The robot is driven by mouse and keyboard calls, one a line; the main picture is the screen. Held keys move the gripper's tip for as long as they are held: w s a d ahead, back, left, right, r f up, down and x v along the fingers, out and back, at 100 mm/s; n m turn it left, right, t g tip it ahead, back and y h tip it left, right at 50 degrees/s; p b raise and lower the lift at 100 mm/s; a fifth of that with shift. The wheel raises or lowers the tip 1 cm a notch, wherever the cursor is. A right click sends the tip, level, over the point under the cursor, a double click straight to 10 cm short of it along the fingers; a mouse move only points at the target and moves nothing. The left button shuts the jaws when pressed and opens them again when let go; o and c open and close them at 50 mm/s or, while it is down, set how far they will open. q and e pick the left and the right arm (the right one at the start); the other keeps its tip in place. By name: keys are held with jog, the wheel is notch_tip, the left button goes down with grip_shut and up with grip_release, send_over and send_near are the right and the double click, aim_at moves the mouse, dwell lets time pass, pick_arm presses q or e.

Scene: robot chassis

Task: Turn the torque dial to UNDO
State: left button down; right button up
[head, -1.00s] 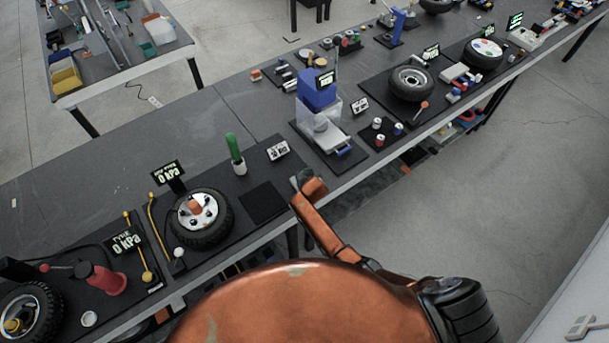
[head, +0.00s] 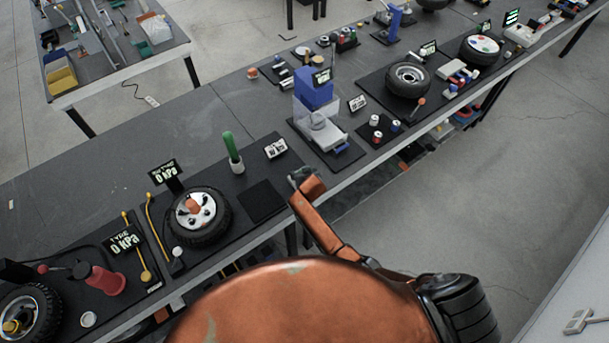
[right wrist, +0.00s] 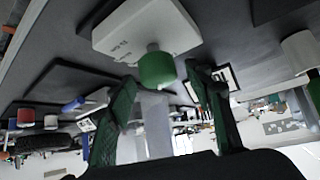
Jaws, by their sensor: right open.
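In the head view my right gripper (head: 302,177) is at the table's front edge, small and partly hidden by its orange arm. In the right wrist view its two dark green fingers (right wrist: 160,80) stand apart. A short green knob-like cylinder (right wrist: 156,68) shows between the fingertips, in front of a white box (right wrist: 135,28) with small print; I see no contact with it. The head view shows a small white box with dark markings (head: 276,148) just beyond the gripper. No UNDO mark is readable, and I cannot confirm which part is the torque dial. My left gripper is not in view.
Left of the gripper are a dark mat (head: 262,202), a green handle in a white holder (head: 232,150) and a wheel (head: 199,215). A blue machine with a clear guard (head: 317,95) stands to the right. Open floor lies in front of the table.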

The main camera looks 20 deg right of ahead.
jog(key=v, duration=1.1)
jog(key=shift+s, duration=0.15)
jog(key=shift+r, duration=0.1)
